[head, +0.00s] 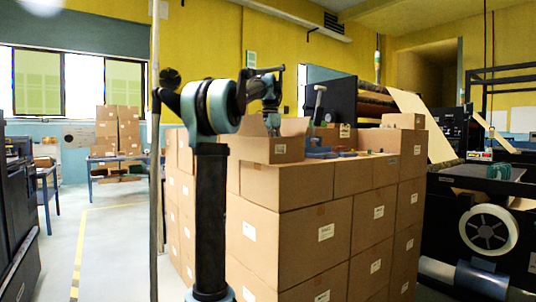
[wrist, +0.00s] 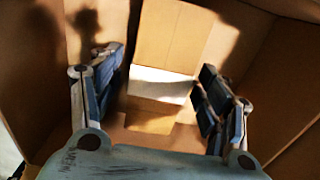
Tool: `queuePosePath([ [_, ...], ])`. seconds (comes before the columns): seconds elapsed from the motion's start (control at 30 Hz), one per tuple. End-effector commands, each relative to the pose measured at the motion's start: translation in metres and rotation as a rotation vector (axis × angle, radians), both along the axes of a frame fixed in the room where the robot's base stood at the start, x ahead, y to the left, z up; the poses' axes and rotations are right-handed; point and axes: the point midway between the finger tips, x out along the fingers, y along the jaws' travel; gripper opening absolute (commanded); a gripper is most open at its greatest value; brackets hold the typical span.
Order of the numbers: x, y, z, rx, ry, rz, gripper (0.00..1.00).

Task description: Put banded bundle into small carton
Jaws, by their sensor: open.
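The small carton (head: 275,149) stands open on top of the stacked boxes in the head view. Its brown walls (wrist: 285,75) surround my gripper in the wrist view. My gripper (wrist: 160,88) is open, with one blue-padded finger at each side and the fingers pointing down into the carton. A tan block with a pale band, which looks like the banded bundle (wrist: 165,88), lies between the fingers, with visible gaps on both sides. In the head view my gripper (head: 271,122) is small at the carton's opening, and the bundle is hidden by the carton wall.
The box stack (head: 300,230) fills the middle. Small coloured items (head: 322,153) lie right of the small carton, and another carton (head: 403,120) stands at the stack's right end. A dark roll machine (head: 372,102) is behind. The floor (head: 110,250) at left is clear.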

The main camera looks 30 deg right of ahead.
Motion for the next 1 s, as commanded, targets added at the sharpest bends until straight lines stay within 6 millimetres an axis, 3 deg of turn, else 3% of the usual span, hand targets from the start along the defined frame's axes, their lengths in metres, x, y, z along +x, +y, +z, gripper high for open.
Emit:
queuePosePath([
  [0.6,0.000,0.000,0.092,0.000,0.000,0.000,0.70],
  [1.0,0.000,0.000,0.117,0.000,0.000,0.000,0.70],
])
